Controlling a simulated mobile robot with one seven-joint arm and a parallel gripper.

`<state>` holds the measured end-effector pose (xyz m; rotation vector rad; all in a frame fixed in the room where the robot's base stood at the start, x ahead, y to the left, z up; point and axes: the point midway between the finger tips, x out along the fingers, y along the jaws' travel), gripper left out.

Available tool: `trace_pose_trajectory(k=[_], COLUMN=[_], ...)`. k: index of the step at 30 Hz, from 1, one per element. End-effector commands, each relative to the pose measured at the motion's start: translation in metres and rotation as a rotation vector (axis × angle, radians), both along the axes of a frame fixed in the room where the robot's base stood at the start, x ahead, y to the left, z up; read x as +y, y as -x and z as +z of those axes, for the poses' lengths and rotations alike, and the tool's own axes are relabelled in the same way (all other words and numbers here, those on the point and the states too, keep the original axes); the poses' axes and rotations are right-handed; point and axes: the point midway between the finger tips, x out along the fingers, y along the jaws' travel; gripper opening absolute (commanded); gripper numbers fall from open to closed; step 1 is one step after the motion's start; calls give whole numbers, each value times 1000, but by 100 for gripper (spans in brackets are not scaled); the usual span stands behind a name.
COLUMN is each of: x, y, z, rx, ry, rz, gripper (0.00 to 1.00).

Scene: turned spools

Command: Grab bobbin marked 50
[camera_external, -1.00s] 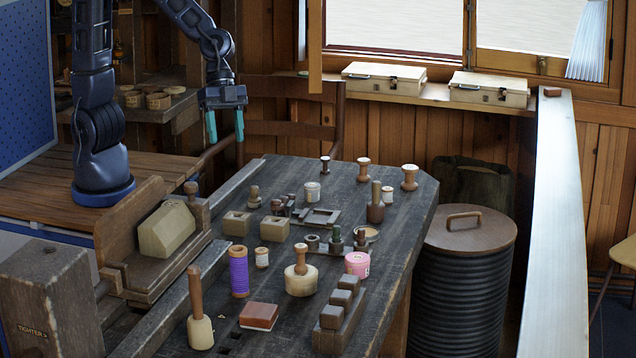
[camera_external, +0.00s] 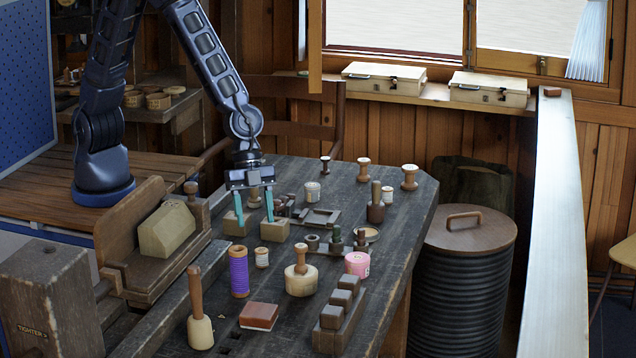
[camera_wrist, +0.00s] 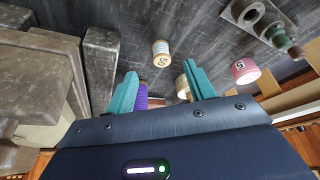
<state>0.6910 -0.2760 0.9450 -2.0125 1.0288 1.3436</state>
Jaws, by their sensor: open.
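My gripper (camera_external: 254,221) is open and empty, fingers pointing down, above the bench behind this bobbin. In the wrist view the bobbin shows beyond the gap between my fingertips (camera_wrist: 160,75), apart from both. The purple spool (camera_wrist: 141,96) is partly hidden by a finger.
Stepped dark blocks (camera_external: 338,305) stand front right.

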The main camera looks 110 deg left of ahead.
Motion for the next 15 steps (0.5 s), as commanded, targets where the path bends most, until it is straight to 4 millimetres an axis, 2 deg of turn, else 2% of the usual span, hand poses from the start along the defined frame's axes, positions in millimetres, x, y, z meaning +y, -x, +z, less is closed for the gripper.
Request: trace_pose_trajectory(k=[6,15], x=[-9,-15], y=[-6,-11], z=[-26,-39], rx=[3,2], ry=[-1,0], rz=[1,1], gripper=[54,54])
